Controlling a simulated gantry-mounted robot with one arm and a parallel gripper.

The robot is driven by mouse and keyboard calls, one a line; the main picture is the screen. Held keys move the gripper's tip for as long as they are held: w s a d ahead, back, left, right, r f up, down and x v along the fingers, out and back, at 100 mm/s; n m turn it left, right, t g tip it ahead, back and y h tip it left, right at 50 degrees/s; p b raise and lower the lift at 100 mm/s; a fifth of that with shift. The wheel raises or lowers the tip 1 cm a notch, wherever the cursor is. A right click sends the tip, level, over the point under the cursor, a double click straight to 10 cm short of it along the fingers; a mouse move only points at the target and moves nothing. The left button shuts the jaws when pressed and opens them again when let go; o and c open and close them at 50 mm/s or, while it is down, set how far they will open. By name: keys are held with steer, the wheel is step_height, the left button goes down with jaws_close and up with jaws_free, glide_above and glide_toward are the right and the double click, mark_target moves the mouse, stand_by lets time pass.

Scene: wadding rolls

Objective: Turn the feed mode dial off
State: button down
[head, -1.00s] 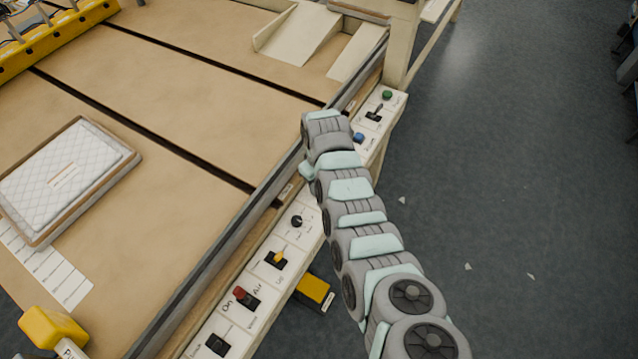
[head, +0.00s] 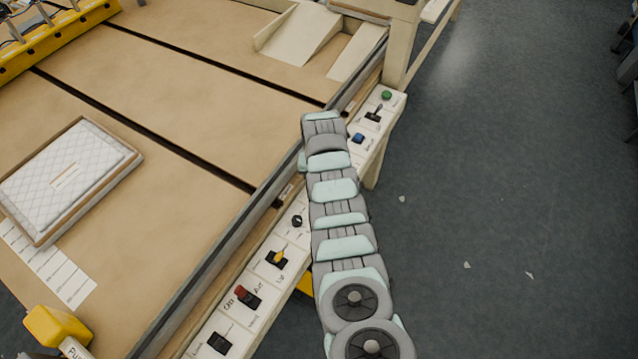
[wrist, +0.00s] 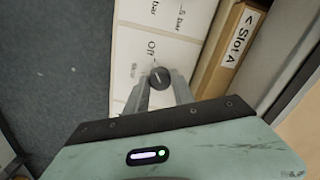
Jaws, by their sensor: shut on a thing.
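In the wrist view, a small round black dial (wrist: 160,77) stands on a white panel with the word "Off" printed close by. A pale mark shows on the dial's face, but I cannot tell which label it points at. My gripper (wrist: 161,90) is shut on this dial, one finger on each side. Smaller print near the dial is too blurred to read surely. In the head view, my arm hides the gripper and the gripped dial.
The control strip (head: 219,322) also carries a yellow-tipped switch (head: 278,259), a red-tipped switch (head: 247,297), a blue button (head: 358,138) and a green button (head: 387,96). A brown edge marked "Slot A" (wrist: 233,40) runs beside the dial. A quilted white pad (head: 65,180) lies on the table.

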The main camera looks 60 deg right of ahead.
steer(key=shift+m, duration=0.4)
steer(key=c, duration=1.1)
jaws_free()
steer(key=shift+o, duration=0.2)
step_height(320, 180, up, 11)
steer(key=shift+f, duration=0.15)
